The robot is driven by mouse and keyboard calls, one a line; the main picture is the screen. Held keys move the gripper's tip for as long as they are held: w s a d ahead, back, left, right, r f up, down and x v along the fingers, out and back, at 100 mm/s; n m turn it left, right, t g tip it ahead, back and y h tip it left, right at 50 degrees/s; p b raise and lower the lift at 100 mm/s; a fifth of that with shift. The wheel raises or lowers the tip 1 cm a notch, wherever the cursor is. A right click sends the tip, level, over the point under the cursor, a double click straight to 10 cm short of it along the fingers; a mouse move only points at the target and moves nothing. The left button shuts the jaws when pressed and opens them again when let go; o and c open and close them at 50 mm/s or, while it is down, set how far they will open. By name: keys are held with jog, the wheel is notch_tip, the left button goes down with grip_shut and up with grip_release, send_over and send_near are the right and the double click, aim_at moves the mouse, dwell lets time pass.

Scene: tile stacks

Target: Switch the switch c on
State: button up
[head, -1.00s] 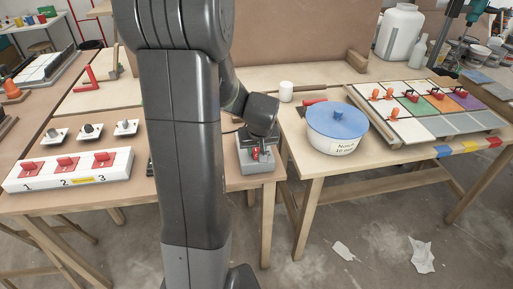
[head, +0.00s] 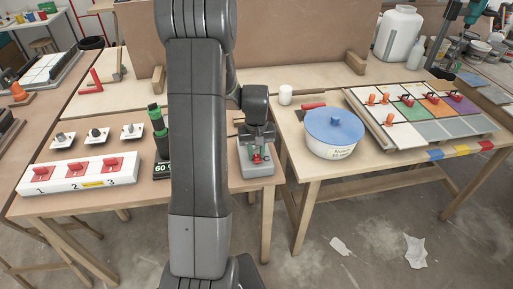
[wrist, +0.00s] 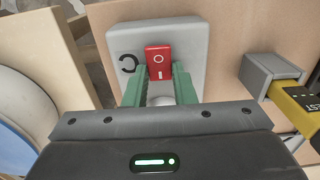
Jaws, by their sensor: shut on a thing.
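Switch c is a grey box (head: 258,171) at the right front edge of the near table, with a red part between my fingertips. In the wrist view its grey plate (wrist: 193,40) bears a dark letter C, turned on its side. Its red part (wrist: 158,55) carries a white circle and a short white bar. My gripper (wrist: 159,78) has green fingers on either side of the lower end of the red part and is shut on it. A pale rounded piece shows between the fingers. The switch's base is partly hidden by my fingers.
A white box with red switches 1, 2 and 3 (head: 75,182) lies to the left. A black and green device (head: 160,135) stands beside my arm. A blue-lidded pot (head: 333,146) stands on the right table. A yellow device (wrist: 300,98) sits near my gripper.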

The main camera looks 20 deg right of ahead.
aim_at(256, 156)
jog(key=o, duration=1)
jog(key=shift+r, duration=0.1)
notch_tip(256, 156, up, 14)
jog(key=shift+f+b, duration=0.2)
jog(key=shift+b, duration=0.2)
jog(key=shift+f, duration=0.1)
notch_tip(256, 156, down, 14)
jog(key=shift+r+p, duration=0.1)
jog(key=shift+p, duration=0.2)
jog(key=shift+r, duration=0.1)
